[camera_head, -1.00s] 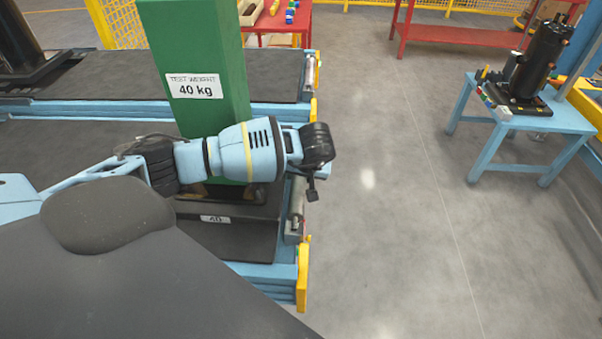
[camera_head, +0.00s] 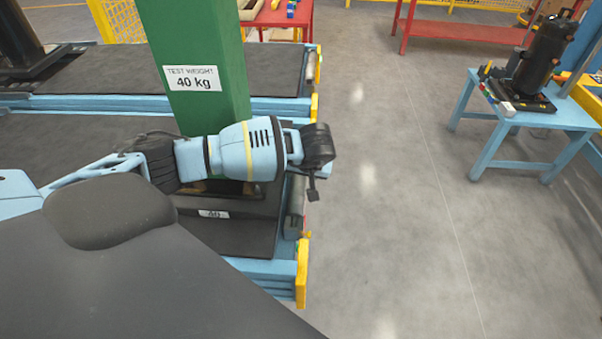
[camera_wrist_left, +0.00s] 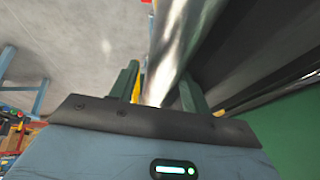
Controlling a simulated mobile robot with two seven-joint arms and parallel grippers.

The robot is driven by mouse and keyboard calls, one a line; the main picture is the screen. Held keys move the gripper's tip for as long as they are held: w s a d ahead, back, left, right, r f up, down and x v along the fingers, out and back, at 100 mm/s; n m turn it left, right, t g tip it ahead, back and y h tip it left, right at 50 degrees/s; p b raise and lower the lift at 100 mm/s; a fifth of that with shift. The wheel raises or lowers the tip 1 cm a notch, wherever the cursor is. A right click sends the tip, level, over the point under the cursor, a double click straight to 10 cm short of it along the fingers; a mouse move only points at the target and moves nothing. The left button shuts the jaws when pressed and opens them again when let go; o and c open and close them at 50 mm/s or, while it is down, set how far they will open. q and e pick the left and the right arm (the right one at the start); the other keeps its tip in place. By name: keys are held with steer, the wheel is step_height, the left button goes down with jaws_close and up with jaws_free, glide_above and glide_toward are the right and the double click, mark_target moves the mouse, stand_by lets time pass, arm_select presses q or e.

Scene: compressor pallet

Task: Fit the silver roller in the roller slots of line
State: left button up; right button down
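The silver roller (camera_head: 296,195) lies along the right end edge of the nearer blue line (camera_head: 262,268), partly hidden by my left gripper. My left gripper (camera_head: 313,190) hangs just above and beside it, fingers downward. In the left wrist view, the roller (camera_wrist_left: 182,38) runs between the two dark green fingertips of the gripper (camera_wrist_left: 160,85). A gap shows between the left finger and the roller, so the gripper looks open around it. The slots are hidden, and I cannot tell how the roller's ends sit. My right gripper is out of view.
A green 40 kg test weight (camera_head: 200,50) stands on the line behind my left arm. A yellow end bracket (camera_head: 302,272) is at the line's corner. A blue table (camera_head: 555,118) with a black compressor (camera_head: 540,55) stands at right. The grey floor between is clear.

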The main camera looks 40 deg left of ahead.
arm_select(q)
steer(key=shift+o, duration=0.9)
steer(key=shift+a, duration=0.1)
steer(key=shift+s+a+f, duration=0.1)
steer(key=shift+a, duration=0.05)
